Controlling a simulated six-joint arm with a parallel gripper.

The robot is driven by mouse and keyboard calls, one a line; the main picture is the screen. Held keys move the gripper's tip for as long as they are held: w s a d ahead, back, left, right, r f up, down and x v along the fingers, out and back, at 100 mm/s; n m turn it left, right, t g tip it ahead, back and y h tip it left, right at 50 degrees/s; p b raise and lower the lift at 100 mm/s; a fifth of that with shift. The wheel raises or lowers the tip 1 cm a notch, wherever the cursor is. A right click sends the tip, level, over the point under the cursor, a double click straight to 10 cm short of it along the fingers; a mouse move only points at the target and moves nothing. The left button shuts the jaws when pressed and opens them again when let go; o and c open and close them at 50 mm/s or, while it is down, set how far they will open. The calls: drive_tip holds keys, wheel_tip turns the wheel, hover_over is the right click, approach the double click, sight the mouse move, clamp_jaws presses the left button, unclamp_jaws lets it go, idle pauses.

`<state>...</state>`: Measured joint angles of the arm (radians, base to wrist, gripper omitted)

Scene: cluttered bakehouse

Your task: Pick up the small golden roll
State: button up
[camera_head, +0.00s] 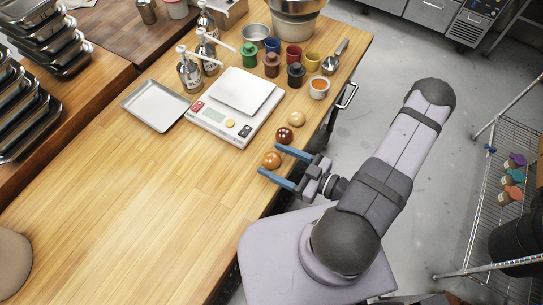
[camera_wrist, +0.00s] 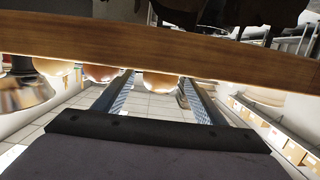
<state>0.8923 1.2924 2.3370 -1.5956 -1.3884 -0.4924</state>
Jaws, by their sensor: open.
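The small golden roll (camera_head: 272,160) sits on the wooden table near its right edge, nearest my arm in a row of three buns. My gripper (camera_head: 268,160) is open, with its two blue fingers reaching over the table edge, one on each side of the roll. In the wrist view, which looks upside down, the golden roll (camera_wrist: 161,80) shows between the fingertips (camera_wrist: 157,77), with gaps visible on both sides. A dark brown bun (camera_head: 284,135) and a pale bun (camera_head: 297,118) lie just beyond it.
A white scale (camera_head: 227,132) stands left of the buns, with an empty metal tray (camera_head: 156,105) beyond. Several small coloured pots, a cup of orange liquid (camera_head: 319,87) and bottles stand farther back. The near table (camera_head: 150,220) is clear.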

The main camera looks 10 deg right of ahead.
sight(271, 157)
drive_tip(key=shift+x, duration=0.95)
drive_tip(key=c, duration=0.9)
drive_tip(key=shift+r, duration=0.15)
drive_tip(key=shift+r+p, duration=0.65)
drive_tip(key=shift+r, duration=4.25)
